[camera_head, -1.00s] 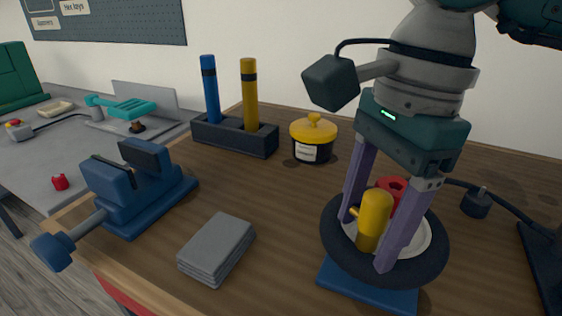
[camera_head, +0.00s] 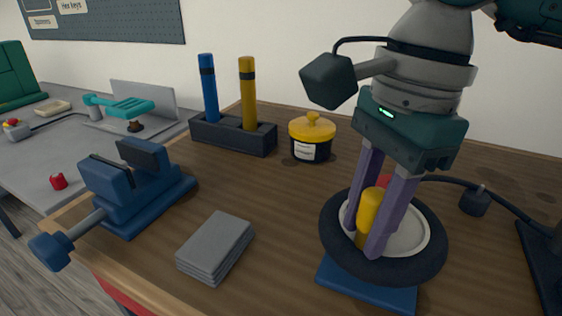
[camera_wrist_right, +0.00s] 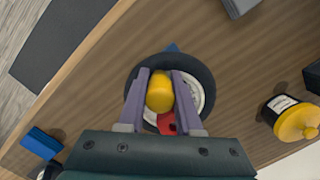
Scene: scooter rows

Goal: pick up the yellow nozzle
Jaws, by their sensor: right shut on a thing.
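The yellow nozzle (camera_head: 368,214) stands upright over the pale hub of a black-rimmed wheel (camera_head: 331,243). My right gripper (camera_head: 366,236) reaches down from above, with its two purple fingers shut on the nozzle, one on each side. In the right wrist view the nozzle (camera_wrist_right: 159,92) sits between the fingers, and a red part (camera_wrist_right: 166,123) lies beside it on the hub. The nozzle's lower end is partly hidden by a finger. In the head view the red part is mostly hidden behind the fingers. My left gripper is in neither view.
The wheel rests on a blue base (camera_head: 368,287). A yellow-lidded black pot (camera_head: 312,138), a holder (camera_head: 232,135) with blue and yellow tubes, a blue vise (camera_head: 130,190) and grey sheets (camera_head: 216,247) stand left of it. A cable with a dark plug (camera_head: 474,202) lies right.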

